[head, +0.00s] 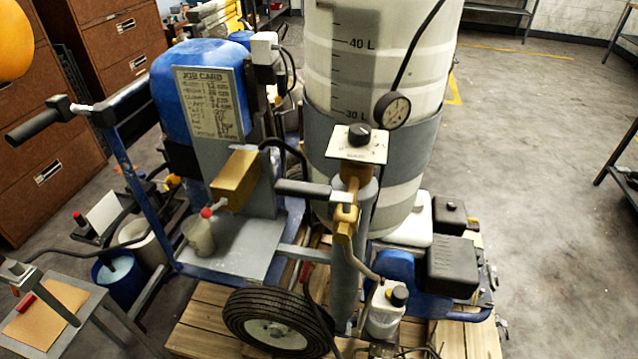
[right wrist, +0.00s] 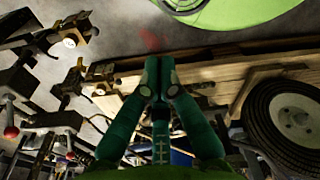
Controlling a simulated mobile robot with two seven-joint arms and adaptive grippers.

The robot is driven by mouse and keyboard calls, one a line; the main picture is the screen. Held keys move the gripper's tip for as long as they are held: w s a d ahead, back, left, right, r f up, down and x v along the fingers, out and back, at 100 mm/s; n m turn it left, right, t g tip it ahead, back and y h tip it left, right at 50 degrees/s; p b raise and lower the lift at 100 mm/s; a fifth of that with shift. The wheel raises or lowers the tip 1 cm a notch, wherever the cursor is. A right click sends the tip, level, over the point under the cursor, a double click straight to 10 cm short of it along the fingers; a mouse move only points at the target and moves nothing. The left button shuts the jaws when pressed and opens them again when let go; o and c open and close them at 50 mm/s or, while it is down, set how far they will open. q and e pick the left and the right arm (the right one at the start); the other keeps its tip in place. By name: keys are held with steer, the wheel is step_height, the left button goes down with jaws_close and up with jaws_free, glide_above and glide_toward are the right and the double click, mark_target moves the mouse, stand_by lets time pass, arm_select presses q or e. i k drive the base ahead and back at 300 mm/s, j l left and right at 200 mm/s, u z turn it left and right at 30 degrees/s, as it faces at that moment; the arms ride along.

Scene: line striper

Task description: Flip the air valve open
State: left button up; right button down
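I cannot tell for certain which fitting is the air valve. A brass block (head: 235,180) on the striper's frame has a short lever with a red knob (head: 207,212), pointing down-left over a grey cup. A second brass fitting (head: 346,215) stands on the grey post below a dial plate, with a dark-gripped grey handle (head: 305,189) reaching left from it. My right gripper (right wrist: 160,68) shows in the right wrist view, its fingertips together and nothing visible between them. It is not in the head view. My left gripper is in neither view.
A large white tank (head: 375,75) with a pressure gauge (head: 391,110) stands behind the post. A tyre (head: 278,325) and wooden pallet (head: 200,325) are below. An engine (head: 452,265) sits to the right. A small table (head: 85,335) is at lower left. Floor at right is clear.

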mark_target(287, 187)
steer(key=j+z, duration=0.45)
steer(key=k+j+z, duration=0.15)
steer(key=z, duration=0.35)
steer(key=k+j+z, duration=0.2)
steer(key=j+z, duration=0.25)
steer(key=l, duration=0.1)
